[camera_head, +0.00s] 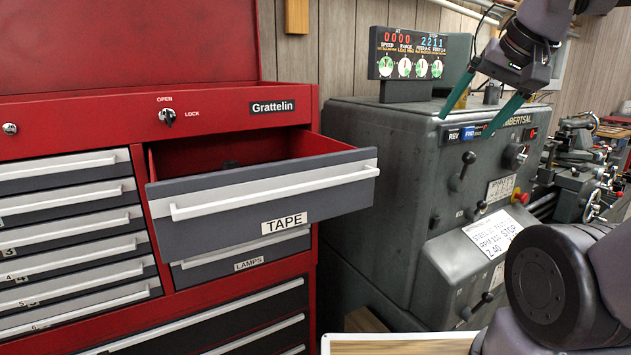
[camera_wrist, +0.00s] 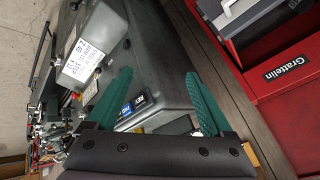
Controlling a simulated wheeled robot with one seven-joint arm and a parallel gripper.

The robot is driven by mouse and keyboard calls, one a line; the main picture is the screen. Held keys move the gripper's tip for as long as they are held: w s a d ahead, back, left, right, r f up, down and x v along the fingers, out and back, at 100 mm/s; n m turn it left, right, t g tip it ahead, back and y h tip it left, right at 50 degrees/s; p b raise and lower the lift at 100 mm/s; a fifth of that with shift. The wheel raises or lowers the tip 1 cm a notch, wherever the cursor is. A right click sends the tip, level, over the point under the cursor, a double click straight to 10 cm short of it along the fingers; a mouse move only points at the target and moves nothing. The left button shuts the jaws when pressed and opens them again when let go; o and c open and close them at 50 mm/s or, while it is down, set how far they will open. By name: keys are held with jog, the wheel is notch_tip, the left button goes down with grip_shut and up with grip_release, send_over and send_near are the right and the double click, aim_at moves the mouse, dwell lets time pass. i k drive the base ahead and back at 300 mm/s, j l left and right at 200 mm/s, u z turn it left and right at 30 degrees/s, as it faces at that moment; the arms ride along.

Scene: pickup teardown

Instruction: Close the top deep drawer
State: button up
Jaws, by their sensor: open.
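The top deep drawer (camera_head: 262,194) has a grey front with a white bar handle and a "TAPE" label. It is pulled out of the red tool chest (camera_head: 215,128), and its red inside shows. In the wrist view part of the drawer (camera_wrist: 247,18) is at the top right. My gripper (camera_head: 484,114) is open and empty, with two green fingers spread apart. It is up at the right in the head view, in front of the lathe, well apart from the drawer. The fingers also show in the wrist view (camera_wrist: 158,98).
A grey lathe (camera_head: 385,160) with a display (camera_head: 408,55) stands right of the chest. The "LAMPS" drawer (camera_head: 240,258) below looks shut. Several narrow shut drawers (camera_head: 70,215) are at the left. A light-edged wooden surface (camera_head: 400,346) is at the bottom.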

aim_at(286, 179)
jog(key=k+j, duration=0.2)
jog(key=j, duration=0.2)
jog(key=k+j+z, duration=0.1)
jog(key=j, duration=0.25)
jog(key=k+j, duration=0.5)
jog(key=j, duration=0.25)
jog(key=z, duration=0.05)
